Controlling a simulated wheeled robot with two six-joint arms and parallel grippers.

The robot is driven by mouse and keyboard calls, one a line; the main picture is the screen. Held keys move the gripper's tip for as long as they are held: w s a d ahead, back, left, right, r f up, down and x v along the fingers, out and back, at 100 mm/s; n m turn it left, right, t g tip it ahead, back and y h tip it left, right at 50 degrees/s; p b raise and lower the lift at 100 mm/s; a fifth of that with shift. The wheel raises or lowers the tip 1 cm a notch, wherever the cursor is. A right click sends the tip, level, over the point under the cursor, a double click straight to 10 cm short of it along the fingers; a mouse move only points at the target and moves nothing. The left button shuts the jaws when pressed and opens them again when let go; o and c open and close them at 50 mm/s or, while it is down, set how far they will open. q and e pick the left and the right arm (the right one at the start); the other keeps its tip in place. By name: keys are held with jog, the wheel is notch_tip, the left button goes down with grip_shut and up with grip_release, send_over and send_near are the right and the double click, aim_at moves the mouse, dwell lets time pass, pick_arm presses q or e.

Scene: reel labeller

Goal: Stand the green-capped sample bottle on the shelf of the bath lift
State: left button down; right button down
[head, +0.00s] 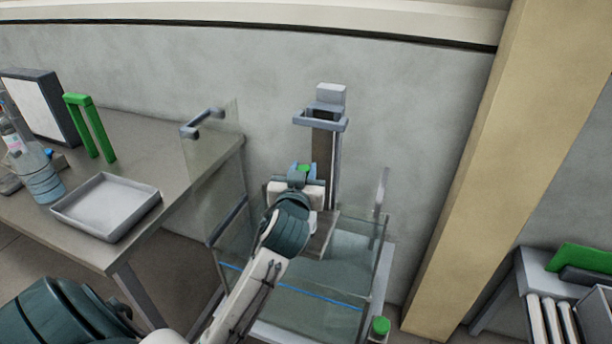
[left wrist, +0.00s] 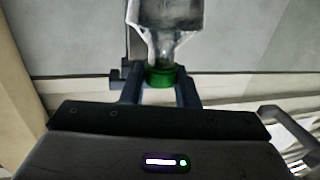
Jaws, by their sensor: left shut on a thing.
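My left gripper (head: 303,178) is shut around the green cap of the sample bottle (head: 305,168), over the glass bath. In the head view only the cap shows clearly; the gripper and arm hide the body. In the left wrist view the clear bottle (left wrist: 168,42) extends away from the green cap (left wrist: 160,77), which sits between the fingers (left wrist: 160,92). The bath lift (head: 325,150) is an upright column with a grey bracket on top. Its shelf (head: 324,232) shows partly below my gripper. I cannot tell whether the bottle touches it. My right gripper is not in view.
The clear-walled bath (head: 290,295) stands below. Another green-capped item (head: 380,326) is by its front right corner. A bench at left holds a grey tray (head: 105,207), a green frame (head: 90,127) and a bottle (head: 42,182). A tan pillar (head: 480,170) rises at right.

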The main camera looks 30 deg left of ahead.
pick_arm(q)
jog(key=shift+x, duration=1.05)
jog(key=shift+w+d+f, duration=0.1)
jog(key=shift+w+f, duration=0.05)
jog(key=shift+f, duration=0.05)
notch_tip(320, 180, down, 3)
jog(key=shift+r+p, duration=0.1)
jog(key=shift+p, duration=0.35)
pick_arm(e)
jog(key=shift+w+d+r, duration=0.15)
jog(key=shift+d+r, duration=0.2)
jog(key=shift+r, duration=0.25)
pick_arm(q)
jog(key=shift+f, duration=0.25)
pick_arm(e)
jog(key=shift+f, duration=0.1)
pick_arm(q)
jog(key=c, duration=1.1)
grip_release()
